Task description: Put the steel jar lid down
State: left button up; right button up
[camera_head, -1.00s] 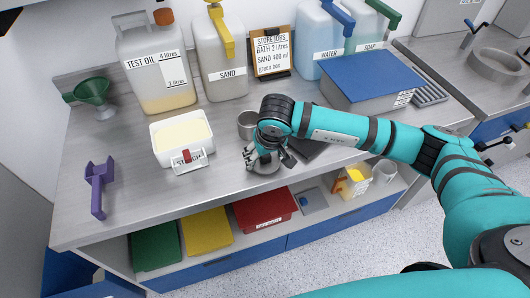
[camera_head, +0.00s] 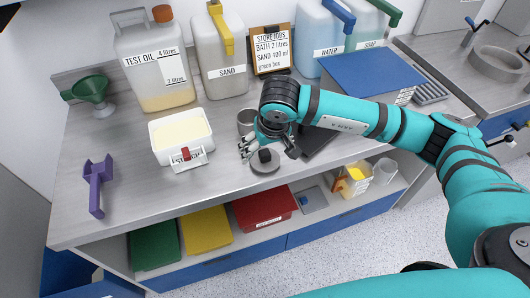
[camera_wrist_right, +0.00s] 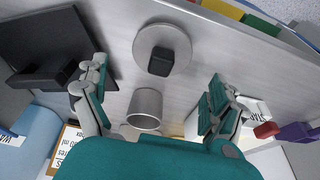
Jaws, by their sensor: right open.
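The steel jar lid (camera_head: 264,167), a round grey disc with a black block-shaped knob, lies flat on the steel worktop near its front edge. It also shows in the right wrist view (camera_wrist_right: 162,50), top centre. My right gripper (camera_head: 268,148) is just above and behind the lid; in the wrist view its fingers (camera_wrist_right: 155,95) are spread wide with nothing between them touching the lid. A steel cup-like jar (camera_head: 246,122) stands behind the gripper, partly hidden by it; it shows in the wrist view (camera_wrist_right: 145,108). My left gripper is not in view.
A white tub (camera_head: 182,140) of pale contents stands left of the lid, and a purple scoop (camera_head: 97,185) lies further left. A dark flat item (camera_head: 318,140) with a handle lies right of the gripper. Large containers line the back. The worktop between tub and scoop is clear.

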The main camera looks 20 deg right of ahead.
aim_at(270, 169)
jog(key=b+v, duration=0.1)
jog(key=v, duration=0.7)
